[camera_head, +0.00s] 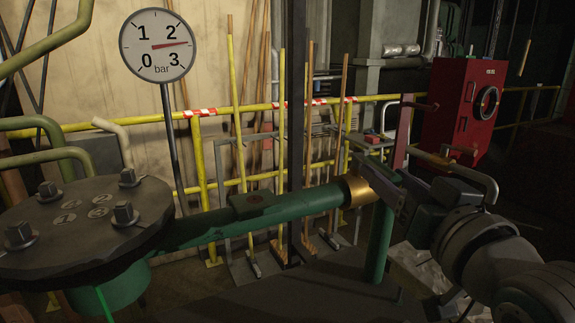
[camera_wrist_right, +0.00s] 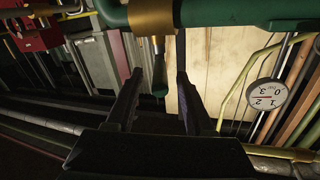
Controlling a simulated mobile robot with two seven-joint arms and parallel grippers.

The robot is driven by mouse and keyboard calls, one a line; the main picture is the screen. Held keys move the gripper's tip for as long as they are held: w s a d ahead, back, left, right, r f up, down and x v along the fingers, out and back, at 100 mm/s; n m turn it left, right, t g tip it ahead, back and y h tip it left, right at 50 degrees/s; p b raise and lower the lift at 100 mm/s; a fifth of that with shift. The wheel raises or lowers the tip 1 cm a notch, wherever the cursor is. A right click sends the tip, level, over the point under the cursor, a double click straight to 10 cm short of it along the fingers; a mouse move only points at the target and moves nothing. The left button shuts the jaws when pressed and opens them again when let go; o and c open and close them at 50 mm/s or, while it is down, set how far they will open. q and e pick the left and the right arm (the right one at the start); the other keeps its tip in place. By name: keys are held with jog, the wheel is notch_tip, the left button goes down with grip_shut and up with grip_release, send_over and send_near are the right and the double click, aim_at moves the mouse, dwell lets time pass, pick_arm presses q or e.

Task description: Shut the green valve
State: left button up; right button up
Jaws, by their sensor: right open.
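A green pipe (camera_head: 300,204) runs right from the dark bolted flange (camera_head: 85,225) to a brass collar (camera_head: 355,190). I take this to be the green valve's line; I cannot tell which part is its handle. A dark green block (camera_head: 253,204) sits on the pipe. In the right wrist view the pipe (camera_wrist_right: 230,12) and collar (camera_wrist_right: 152,15) cross the top. My right gripper (camera_head: 378,180) is beside the collar, fingers apart. In the wrist view, a dark green rounded piece (camera_wrist_right: 159,82) shows between its fingers (camera_wrist_right: 160,74); contact cannot be told. My left gripper is out of view.
A round gauge (camera_head: 160,45) reads between 2 and 3 bar; it also shows upside down in the wrist view (camera_wrist_right: 266,95). Yellow rails (camera_head: 230,112) and several poles (camera_head: 281,130) stand behind the pipe. A red cabinet (camera_head: 464,105) stands at the back right.

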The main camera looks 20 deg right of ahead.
jog(key=shift+w+d, duration=0.25)
jog(key=shift+w, duration=0.95)
grip_shut()
dwell(0.6)
